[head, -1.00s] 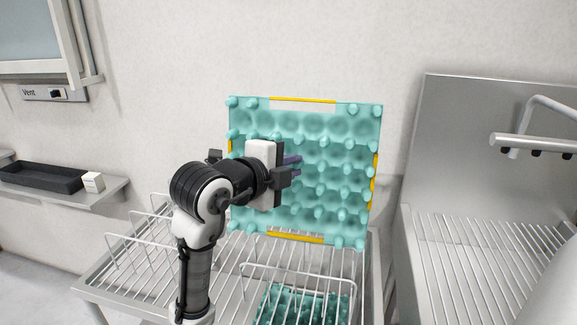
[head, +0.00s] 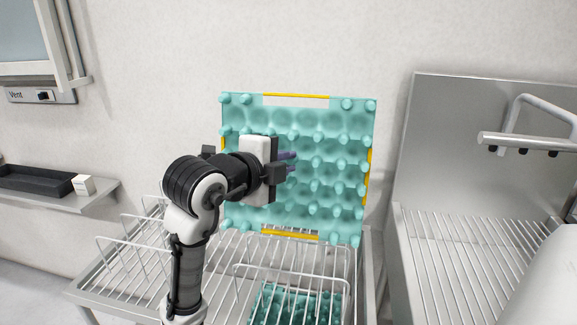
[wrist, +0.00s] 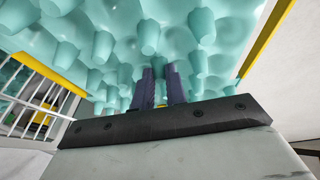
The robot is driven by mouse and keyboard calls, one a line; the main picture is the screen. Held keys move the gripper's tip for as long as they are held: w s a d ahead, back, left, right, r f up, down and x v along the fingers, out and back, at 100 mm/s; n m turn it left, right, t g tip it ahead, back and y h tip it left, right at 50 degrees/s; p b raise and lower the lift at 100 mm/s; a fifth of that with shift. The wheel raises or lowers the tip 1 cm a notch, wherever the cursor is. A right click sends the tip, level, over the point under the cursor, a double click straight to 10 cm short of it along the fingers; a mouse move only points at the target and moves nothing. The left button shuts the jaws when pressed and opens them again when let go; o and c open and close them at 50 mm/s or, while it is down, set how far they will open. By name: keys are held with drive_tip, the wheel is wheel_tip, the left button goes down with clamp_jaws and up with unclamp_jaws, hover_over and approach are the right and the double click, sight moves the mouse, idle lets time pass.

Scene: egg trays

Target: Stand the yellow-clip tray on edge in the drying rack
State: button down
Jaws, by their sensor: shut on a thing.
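The teal egg tray with yellow clips (head: 315,200) is held upright, its broad face toward the head camera, above the right part of the wire drying rack (head: 130,272). My gripper (head: 292,162) is shut on the tray near the left-middle of its face. In the wrist view the gripper's purple fingers (wrist: 160,85) reach in among the tray's pegs (wrist: 102,45), and yellow clips show at both sides. The tray's lower edge is near the rack's wire loops. I cannot tell whether it touches them. My arm and gripper hide part of the tray's left side.
A darker teal tray (head: 292,308) lies low at the rack's front right. A steel drainer (head: 470,250) with a tall back panel and a faucet (head: 525,140) stands at the right. A shelf with a black bin (head: 35,182) and white box (head: 84,185) is at the left.

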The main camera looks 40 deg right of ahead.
sight(279, 231)
drive_tip(key=shift+w+a+r, duration=0.25)
drive_tip(key=shift+r, duration=0.25)
drive_tip(key=shift+w+a+r, duration=0.2)
drive_tip(key=shift+r, duration=0.25)
wheel_tip(279, 231, down, 18)
drive_tip(key=b, duration=1.4)
drive_tip(key=shift+f, duration=0.25)
drive_tip(key=c, duration=1.3)
unclamp_jaws()
drive_tip(key=shift+c, duration=0.2)
drive_tip(key=v, duration=0.8)
drive_tip(key=shift+s, duration=0.1)
